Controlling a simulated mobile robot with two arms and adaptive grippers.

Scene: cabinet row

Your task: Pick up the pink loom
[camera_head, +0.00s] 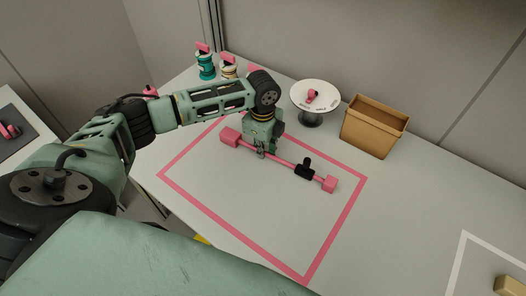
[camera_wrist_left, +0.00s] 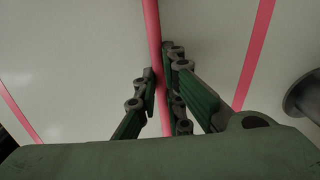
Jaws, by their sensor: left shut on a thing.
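The pink loom (camera_head: 280,160) is a long thin pink bar with a pink block at each end and a black clamp-like part (camera_head: 305,169) near its right end. It lies within the pink outlined square on the table; whether it touches the surface I cannot tell. My left gripper (camera_head: 262,153) comes down on the bar left of its middle and is shut on it. In the left wrist view the pink bar (camera_wrist_left: 152,25) runs between the fingers of the left gripper (camera_wrist_left: 160,90). The right gripper is not in view.
A white round stand (camera_head: 316,93) with a small pink item and a tan bin (camera_head: 375,125) stand behind the square. Teal (camera_head: 205,65) and white (camera_head: 228,70) containers stand at the back left. A white outline and a tan block (camera_head: 509,285) are at the lower right.

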